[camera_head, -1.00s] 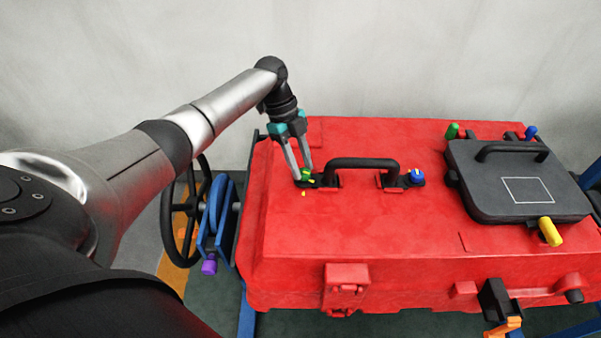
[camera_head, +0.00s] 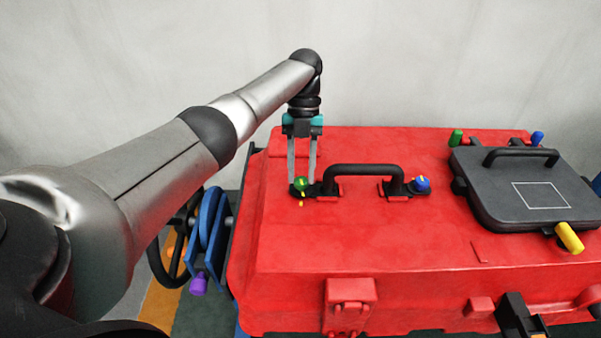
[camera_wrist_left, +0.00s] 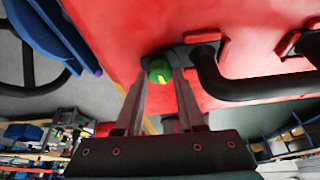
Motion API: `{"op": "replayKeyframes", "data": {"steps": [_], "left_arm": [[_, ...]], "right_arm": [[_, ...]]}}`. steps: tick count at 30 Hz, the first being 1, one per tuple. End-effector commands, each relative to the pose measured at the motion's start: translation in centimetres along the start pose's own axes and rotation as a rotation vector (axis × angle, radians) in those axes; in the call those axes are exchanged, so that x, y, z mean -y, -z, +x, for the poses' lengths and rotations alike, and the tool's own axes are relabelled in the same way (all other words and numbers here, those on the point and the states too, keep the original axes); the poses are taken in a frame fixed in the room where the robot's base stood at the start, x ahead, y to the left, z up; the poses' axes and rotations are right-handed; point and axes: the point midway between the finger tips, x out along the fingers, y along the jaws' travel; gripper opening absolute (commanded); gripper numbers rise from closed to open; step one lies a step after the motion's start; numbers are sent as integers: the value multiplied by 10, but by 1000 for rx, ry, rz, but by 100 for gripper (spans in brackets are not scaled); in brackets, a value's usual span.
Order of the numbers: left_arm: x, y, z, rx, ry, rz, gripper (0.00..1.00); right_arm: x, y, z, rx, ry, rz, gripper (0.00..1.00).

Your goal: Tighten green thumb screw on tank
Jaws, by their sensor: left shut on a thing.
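The green thumb screw (camera_head: 301,184) sits at the left end of the black handle bracket on top of the red tank (camera_head: 300,240). It has a small yellow mark on its face, and a yellow mark shows on the tank just in front of it. My left gripper (camera_head: 303,182) comes down from above with its fingers on either side of the screw and is shut on it. The left wrist view shows the green screw (camera_wrist_left: 159,71) between the two fingertips (camera_wrist_left: 160,74). My right gripper is not in view.
A black carrying handle (camera_head: 362,170) stands right beside the screw, with a blue thumb screw (camera_head: 422,184) at its far end. A black hatch (camera_head: 520,185) with green, blue and yellow knobs is at right. A blue bracket with a purple knob (camera_head: 198,284) and a black wheel are at left.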

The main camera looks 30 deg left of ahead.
Motion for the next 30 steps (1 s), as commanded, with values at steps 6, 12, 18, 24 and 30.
{"op": "replayKeyframes", "data": {"steps": [6, 12, 18, 24, 30], "left_arm": [[1, 0, -6, 7, -46, 115, 0], [2, 0, -6, 7, -69, 173, 0], [2, 0, -6, 8, -78, 193, 0], [2, 0, -6, 8, -79, 194, 0], [2, 0, -6, 8, -79, 193, 44]], "right_arm": [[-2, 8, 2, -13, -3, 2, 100], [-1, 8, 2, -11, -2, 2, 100], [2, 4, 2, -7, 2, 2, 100], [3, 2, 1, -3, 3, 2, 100], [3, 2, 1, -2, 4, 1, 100]]}}
